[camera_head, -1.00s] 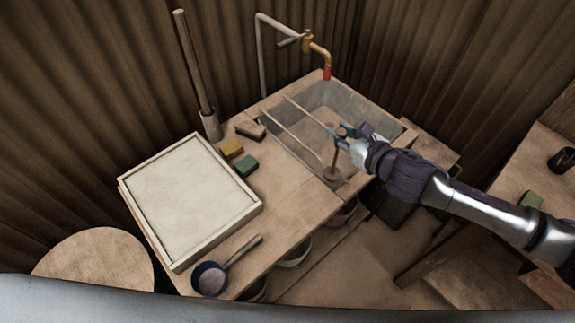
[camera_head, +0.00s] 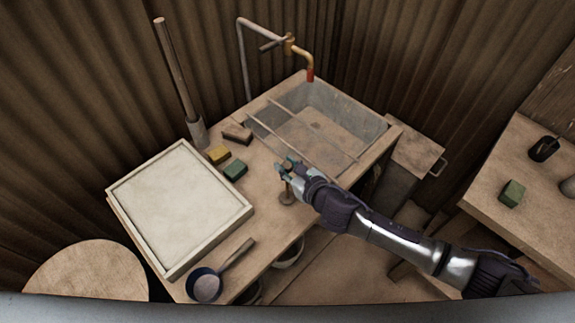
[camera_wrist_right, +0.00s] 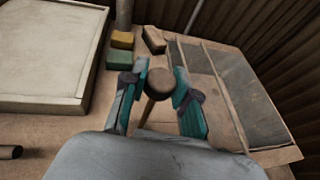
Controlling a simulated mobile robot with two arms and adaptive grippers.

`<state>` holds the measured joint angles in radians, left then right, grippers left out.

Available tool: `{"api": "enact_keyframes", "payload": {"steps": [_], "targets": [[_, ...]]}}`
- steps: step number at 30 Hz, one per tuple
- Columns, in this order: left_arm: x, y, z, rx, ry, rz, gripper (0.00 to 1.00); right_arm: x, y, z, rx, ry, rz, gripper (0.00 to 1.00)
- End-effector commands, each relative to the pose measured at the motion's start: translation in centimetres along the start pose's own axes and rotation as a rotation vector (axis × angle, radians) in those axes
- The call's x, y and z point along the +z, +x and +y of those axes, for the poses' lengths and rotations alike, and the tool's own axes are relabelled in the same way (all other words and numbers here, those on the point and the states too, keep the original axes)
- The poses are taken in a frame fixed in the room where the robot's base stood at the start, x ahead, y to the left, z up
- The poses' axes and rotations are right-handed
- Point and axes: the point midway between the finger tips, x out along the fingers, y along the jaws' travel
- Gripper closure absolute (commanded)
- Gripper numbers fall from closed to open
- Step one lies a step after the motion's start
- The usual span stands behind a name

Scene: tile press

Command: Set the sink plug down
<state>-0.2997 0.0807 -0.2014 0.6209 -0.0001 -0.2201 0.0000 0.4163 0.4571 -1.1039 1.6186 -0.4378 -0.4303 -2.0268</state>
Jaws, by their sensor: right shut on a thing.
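The plug is over the wooden counter, left of the sink (camera_head: 345,112), near the counter's front edge. I cannot tell whether its base touches the wood. My left gripper is not in view.
A framed white tray (camera_head: 180,205) lies to the left. Yellow (camera_head: 219,154) and green (camera_head: 235,169) blocks and a brown block (camera_head: 237,134) sit behind the plug. Two thin rods (camera_head: 315,132) span the sink. Bare counter surrounds the plug.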

Motion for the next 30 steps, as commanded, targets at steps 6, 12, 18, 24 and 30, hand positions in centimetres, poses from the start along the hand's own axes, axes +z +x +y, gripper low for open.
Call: {"api": "enact_keyframes", "payload": {"steps": [6,12,18,24,30], "targets": [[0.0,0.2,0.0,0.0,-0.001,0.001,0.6,-0.2,0.1,0.0,0.0,-0.001,0.0,1.0],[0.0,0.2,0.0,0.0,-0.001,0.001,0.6,-0.3,0.1,0.0,0.0,0.0,0.001,0.48],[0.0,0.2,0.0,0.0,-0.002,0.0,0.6,-0.3,0.1,0.0,0.0,0.0,0.001,0.46],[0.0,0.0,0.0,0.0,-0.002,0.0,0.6,0.0,-0.3,-0.1,0.0,0.0,0.001,0.46],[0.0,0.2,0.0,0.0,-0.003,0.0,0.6,-0.2,-3.4,-0.1,0.0,-0.001,0.003,0.46]]}}
